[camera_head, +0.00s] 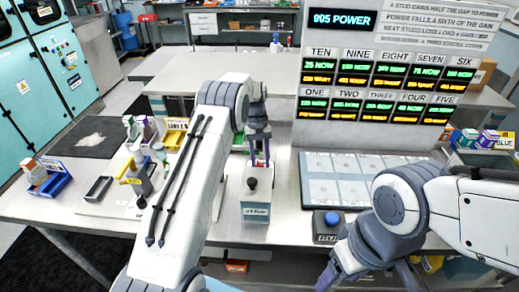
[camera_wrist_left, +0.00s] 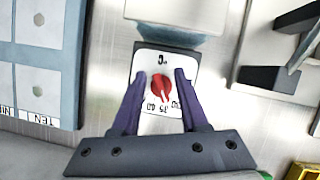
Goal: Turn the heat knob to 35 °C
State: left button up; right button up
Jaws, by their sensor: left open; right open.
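The red heat knob (camera_wrist_left: 161,88) sits on a white dial plate (camera_wrist_left: 146,65) with printed numbers in the left wrist view. Its ridge runs roughly up and down the picture, slightly tilted; which number it points at cannot be told for sure. My left gripper (camera_wrist_left: 160,76) is open, with one purple finger on each side of the knob; contact is unclear. In the head view my left gripper (camera_head: 259,152) points down at the far side of the white lever box, and the knob is mostly hidden. My right gripper (camera_head: 366,279) is open at the bottom edge, partly cut off, away from the knob.
A white box with a black lever (camera_head: 252,184) stands just in front of the left gripper. A display board (camera_head: 395,60) and a pale panel (camera_head: 335,190) stand to its right. A blue button (camera_head: 331,219) is near the front edge. Small trays (camera_head: 98,188) are at left.

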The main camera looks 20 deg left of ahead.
pick_arm(q)
jog(key=v, duration=0.9)
